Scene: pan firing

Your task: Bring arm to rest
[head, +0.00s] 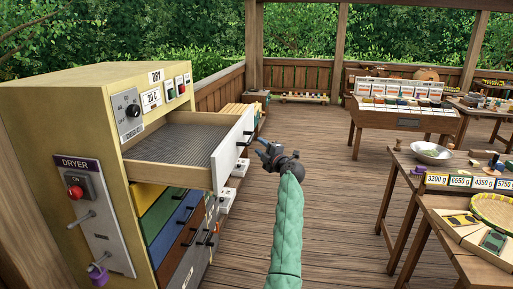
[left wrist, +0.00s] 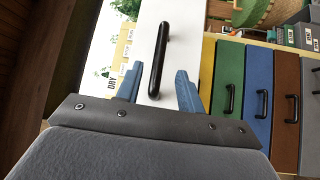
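The dryer cabinet (head: 90,100) stands at the left in the head view, yellow, with a dial, buttons and a "DRY" label. Its top drawer (head: 185,140) is pulled out and shows an empty grey mesh bottom. The drawer has a white front with a black handle (head: 247,138). My left gripper (head: 262,147), with blue fingers, is just right of this handle. In the left wrist view the fingers of my left gripper (left wrist: 159,84) are spread apart, with the black handle (left wrist: 158,65) showing between them; neither finger visibly presses on it. My right gripper is not in view.
Yellow, green, blue and brown drawers (head: 170,215) are shut below the open one. A display stand (head: 405,118) is behind. The wooden floor between is clear.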

